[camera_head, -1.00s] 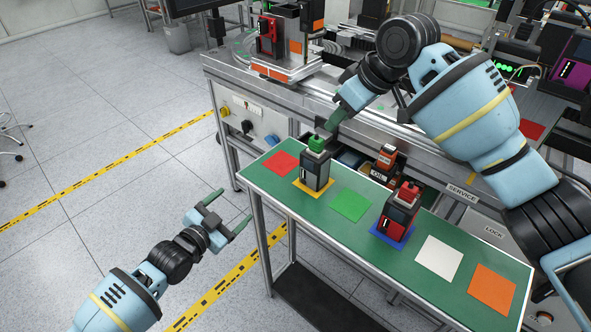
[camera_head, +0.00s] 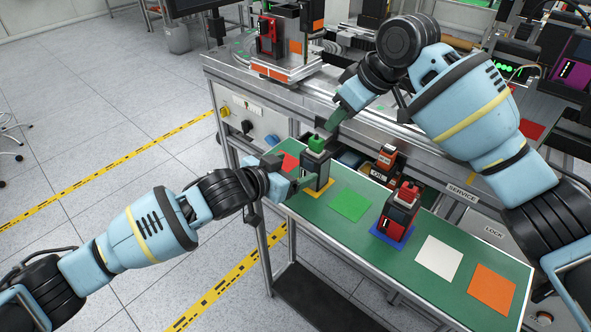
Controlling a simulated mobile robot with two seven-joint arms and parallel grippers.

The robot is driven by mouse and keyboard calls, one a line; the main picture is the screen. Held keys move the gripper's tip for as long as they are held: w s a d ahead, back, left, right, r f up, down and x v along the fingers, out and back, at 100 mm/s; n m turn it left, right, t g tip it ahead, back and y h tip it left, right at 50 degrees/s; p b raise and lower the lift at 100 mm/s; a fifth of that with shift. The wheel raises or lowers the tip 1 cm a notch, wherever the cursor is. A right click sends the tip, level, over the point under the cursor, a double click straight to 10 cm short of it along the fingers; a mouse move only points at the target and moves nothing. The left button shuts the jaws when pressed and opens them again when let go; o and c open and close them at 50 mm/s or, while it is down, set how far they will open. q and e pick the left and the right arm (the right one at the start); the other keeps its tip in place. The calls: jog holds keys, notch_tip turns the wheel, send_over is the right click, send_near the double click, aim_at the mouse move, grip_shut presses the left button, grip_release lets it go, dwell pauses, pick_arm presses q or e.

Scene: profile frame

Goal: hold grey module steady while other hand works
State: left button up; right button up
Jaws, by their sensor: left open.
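The grey module (camera_head: 319,169) stands upright on the yellow square (camera_head: 320,191) of the green table, with a green block (camera_head: 316,144) on its top. My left gripper (camera_head: 298,172) is at the module's left side with its fingers open. One finger passes in front of the module's lower left part; I cannot tell whether it touches. My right gripper (camera_head: 336,118) hangs just above and to the right of the green block, pointing down. Its fingers overlap in this view, so their opening does not show.
A red and black module (camera_head: 398,214) stands on the blue square (camera_head: 380,237). Green (camera_head: 350,205), white (camera_head: 439,258) and orange (camera_head: 492,288) squares are bare. The workbench (camera_head: 262,86) stands behind.

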aim_at(309, 166)
pick_arm(q)
jog(key=shift+s+d, duration=0.4)
jog(key=shift+d, duration=0.15)
jog(key=shift+w, duration=0.1)
jog(key=shift+x, duration=3.8)
jog(key=shift+f, duration=0.1)
jog(key=shift+c, duration=0.3)
jog(key=c, duration=1.1)
